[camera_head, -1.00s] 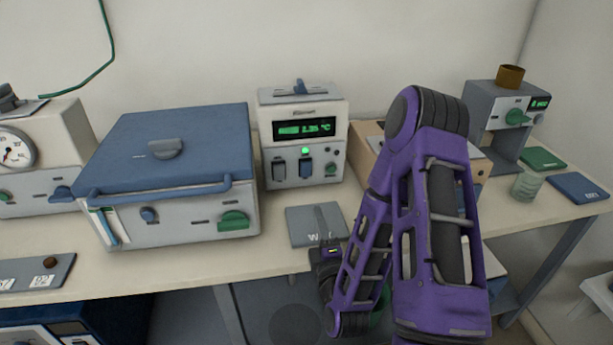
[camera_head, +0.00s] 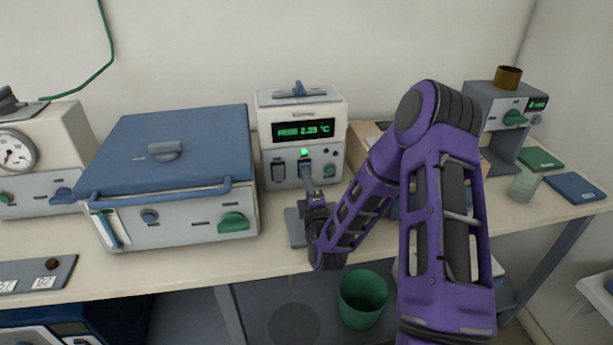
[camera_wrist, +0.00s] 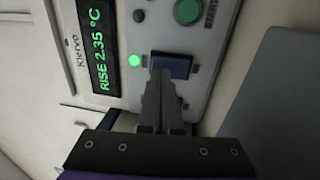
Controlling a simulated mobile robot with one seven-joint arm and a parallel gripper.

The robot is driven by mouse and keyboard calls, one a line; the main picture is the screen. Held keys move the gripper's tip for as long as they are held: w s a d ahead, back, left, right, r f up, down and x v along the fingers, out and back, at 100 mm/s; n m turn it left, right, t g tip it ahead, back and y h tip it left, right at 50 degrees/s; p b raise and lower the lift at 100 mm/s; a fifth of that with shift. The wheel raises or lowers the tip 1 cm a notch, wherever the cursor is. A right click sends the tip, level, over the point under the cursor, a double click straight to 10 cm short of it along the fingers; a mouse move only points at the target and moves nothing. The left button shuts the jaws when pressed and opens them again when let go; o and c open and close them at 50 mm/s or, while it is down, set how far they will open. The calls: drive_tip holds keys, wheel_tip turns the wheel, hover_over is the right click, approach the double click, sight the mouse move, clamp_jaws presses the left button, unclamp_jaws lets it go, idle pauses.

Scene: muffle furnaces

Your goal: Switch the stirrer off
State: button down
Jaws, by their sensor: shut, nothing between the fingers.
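A white control box (camera_head: 334,115) with a lit green display stands at the back of the bench. Its front has a green lamp (camera_head: 304,152), which is lit, a dark rocker switch (camera_head: 278,171) and a blue rocker switch (camera_wrist: 180,66). I cannot read the switch labels. My gripper (camera_head: 309,176) is shut and empty, in front of the blue switch. In the wrist view, the closed fingertips (camera_wrist: 160,78) are at the blue switch and overlap its lower edge; I cannot tell whether they touch. The lit lamp (camera_wrist: 134,60) is beside the switch.
A blue-lidded furnace-like box (camera_head: 180,145) stands close on the left. A dark flat pad (camera_head: 293,226) lies below my gripper. A grey device (camera_head: 478,105), a glass beaker (camera_head: 524,185) and two pads are at the right. A green bin (camera_head: 363,298) is below the bench.

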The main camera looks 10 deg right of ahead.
drive_tip(key=shift+w, duration=0.3)
